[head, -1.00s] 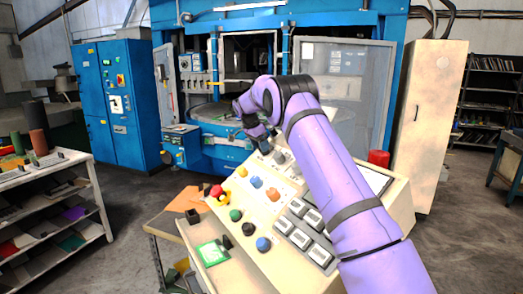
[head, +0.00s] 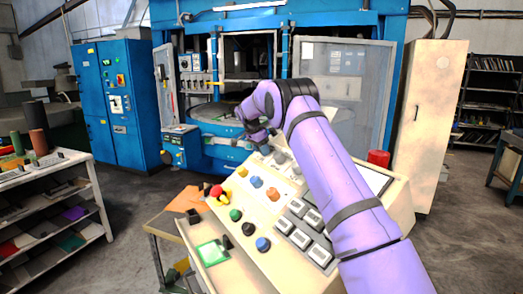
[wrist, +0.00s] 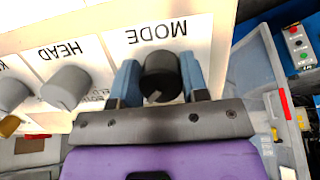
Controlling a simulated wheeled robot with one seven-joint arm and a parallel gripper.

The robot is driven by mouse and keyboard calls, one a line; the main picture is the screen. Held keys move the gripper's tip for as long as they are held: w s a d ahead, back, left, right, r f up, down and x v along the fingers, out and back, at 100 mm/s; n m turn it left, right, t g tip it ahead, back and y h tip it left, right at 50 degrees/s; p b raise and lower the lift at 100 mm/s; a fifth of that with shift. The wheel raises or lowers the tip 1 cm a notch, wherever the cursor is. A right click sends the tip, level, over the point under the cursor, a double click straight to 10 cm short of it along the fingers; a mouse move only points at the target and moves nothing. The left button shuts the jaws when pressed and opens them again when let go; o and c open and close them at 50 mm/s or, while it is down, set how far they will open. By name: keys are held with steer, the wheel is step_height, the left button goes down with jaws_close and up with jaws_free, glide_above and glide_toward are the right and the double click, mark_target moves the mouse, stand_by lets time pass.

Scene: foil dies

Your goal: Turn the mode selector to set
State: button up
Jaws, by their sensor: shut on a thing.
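The mode selector is a black round knob (wrist: 160,76) under the upside-down word MODE on a cream panel (wrist: 216,40) in the wrist view. A small pale mark shows on its lower edge. My gripper (wrist: 160,82) has its two blue fingers on either side of the knob, shut on it. In the head view my gripper (head: 262,138) is at the far end of the sloped console (head: 345,235), and the knob is hidden there. The word "set" cannot be read in either view.
A grey HEAD knob (wrist: 66,87) sits beside the mode knob. Coloured buttons, including a red one (head: 216,191), and a block of grey keys (head: 306,231) cover the nearer console. A blue press (head: 215,150) stands behind.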

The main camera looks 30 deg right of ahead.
steer(key=shift+n, duration=0.3)
steer(key=n, duration=0.3)
steer(key=shift+g, duration=0.4)
steer(key=n, duration=0.4)
steer(key=shift+s+n+g+h, duration=0.15)
steer(key=shift+n+g+h, duration=0.15)
steer(key=shift+n+g, duration=0.1)
steer(key=n, duration=0.4)
steer(key=shift+r+g+h, duration=0.1)
steer(key=shift+g+h, duration=0.2)
steer(key=shift+h, duration=0.1)
steer(key=shift+d+r+n+h, duration=0.1)
steer(key=shift+n+h, duration=0.15)
steer(key=shift+n, duration=0.9)
steer(key=shift+d+n+h, duration=0.1)
steer(key=shift+n+h, duration=0.15)
steer(key=shift+n, duration=0.9)
steer(key=o, duration=0.9)
steer(key=shift+o, duration=0.2)
